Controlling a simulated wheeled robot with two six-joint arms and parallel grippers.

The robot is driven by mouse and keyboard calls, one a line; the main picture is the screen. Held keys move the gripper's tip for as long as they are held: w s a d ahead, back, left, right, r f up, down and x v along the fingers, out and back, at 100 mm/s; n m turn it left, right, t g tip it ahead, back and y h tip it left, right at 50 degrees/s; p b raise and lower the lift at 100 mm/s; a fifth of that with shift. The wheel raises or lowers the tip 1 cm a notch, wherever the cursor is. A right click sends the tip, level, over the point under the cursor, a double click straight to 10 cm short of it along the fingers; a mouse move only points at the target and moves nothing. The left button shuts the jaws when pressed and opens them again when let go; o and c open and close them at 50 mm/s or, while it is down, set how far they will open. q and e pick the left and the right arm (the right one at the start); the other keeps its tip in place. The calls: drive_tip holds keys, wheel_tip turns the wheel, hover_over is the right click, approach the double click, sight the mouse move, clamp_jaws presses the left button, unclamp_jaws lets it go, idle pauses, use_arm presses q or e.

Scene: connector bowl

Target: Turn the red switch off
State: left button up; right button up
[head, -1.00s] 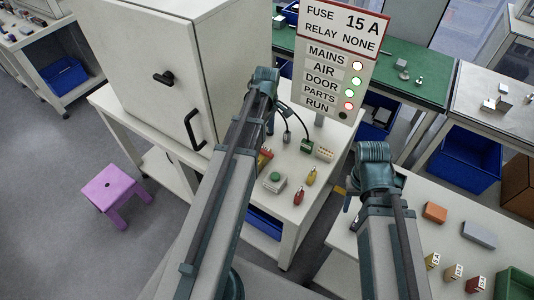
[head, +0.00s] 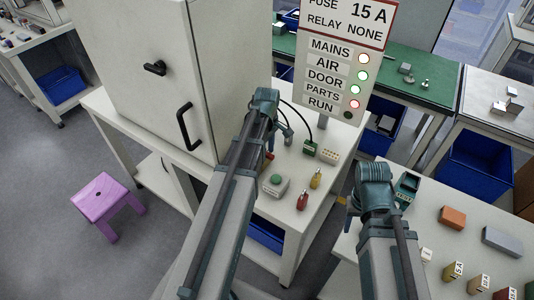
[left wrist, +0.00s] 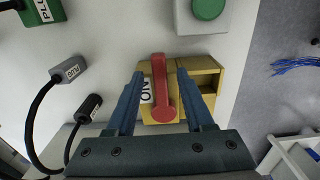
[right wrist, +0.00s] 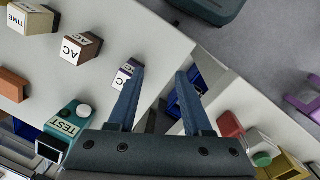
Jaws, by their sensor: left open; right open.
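The red switch is a red lever (left wrist: 163,90) on a yellow box (left wrist: 205,72) in the left wrist view. A white label reading ON shows beside the lever. My left gripper (left wrist: 160,74) is open, with one finger on each side of the lever, over the box. Whether the fingers touch it I cannot tell. In the head view my left gripper (head: 272,128) hides most of the switch, with only a bit of red showing. My right gripper (right wrist: 160,72) is open and empty. In the head view its hand (head: 352,208) hangs by the right table's edge.
A grey box with a green button (head: 275,185) stands near the switch, with a red connector (head: 302,200) and a yellow one (head: 316,178). Cables and a green plug block (head: 310,147) lie behind. The white cabinet (head: 150,100) stands left. A status sign (head: 335,70) rises behind.

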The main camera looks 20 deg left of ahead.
use_arm(q)
clamp_jaws()
idle(1.4)
